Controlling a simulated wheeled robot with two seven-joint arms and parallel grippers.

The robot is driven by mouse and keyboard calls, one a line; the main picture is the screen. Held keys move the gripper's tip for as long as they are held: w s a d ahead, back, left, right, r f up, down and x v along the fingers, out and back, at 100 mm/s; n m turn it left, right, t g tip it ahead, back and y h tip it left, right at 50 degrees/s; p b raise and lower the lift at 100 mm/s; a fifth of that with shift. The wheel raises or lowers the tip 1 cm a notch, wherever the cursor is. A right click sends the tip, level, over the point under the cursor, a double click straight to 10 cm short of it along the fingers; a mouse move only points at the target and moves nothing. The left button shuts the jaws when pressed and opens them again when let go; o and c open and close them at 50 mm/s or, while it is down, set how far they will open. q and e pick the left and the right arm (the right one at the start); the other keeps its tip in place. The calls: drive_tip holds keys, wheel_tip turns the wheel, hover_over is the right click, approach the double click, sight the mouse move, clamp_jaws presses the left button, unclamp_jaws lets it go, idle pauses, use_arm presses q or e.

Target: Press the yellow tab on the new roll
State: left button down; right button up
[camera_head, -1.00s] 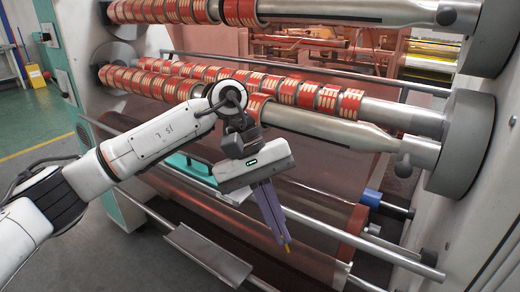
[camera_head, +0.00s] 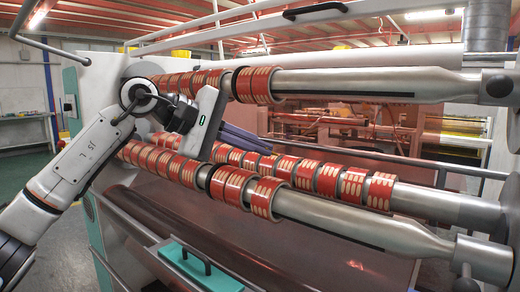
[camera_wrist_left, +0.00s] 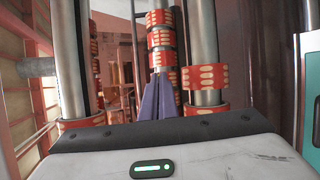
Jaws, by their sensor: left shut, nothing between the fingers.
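Red tape rolls with pale rectangles sit on metal shafts: some on the upper shaft (camera_head: 262,85), more on the lower shafts (camera_head: 228,186). They also show in the left wrist view (camera_wrist_left: 205,77). I cannot make out which roll is the new one, and no yellow tab can be told on any roll. My left gripper (camera_head: 262,145) is shut and empty. Its purple fingers point right, between the upper and lower shafts. In the left wrist view the fingers (camera_wrist_left: 158,98) point towards the rolls; I cannot tell whether they touch any. My right gripper is not in view.
A turquoise block with a dark handle (camera_head: 197,268) is below the lower shafts. A long pale beam with a black handle (camera_head: 314,11) crosses above. The shafts run close together around the gripper. Bare shaft lies to the right of the rolls.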

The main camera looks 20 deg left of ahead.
use_arm(q)
drive_tip(key=shift+f+b, duration=1.55)
drive_tip(key=shift+f, duration=0.15)
drive_tip(key=shift+f+b, duration=0.4)
drive_tip(key=shift+f, duration=0.1)
drive_tip(key=shift+f+b, duration=0.35)
drive_tip(key=shift+f, duration=0.05)
drive_tip(key=c, duration=2.5)
unclamp_jaws()
drive_tip(key=shift+s, duration=0.1)
drive_tip(key=o, duration=0.5)
drive_tip(key=shift+f, duration=0.1)
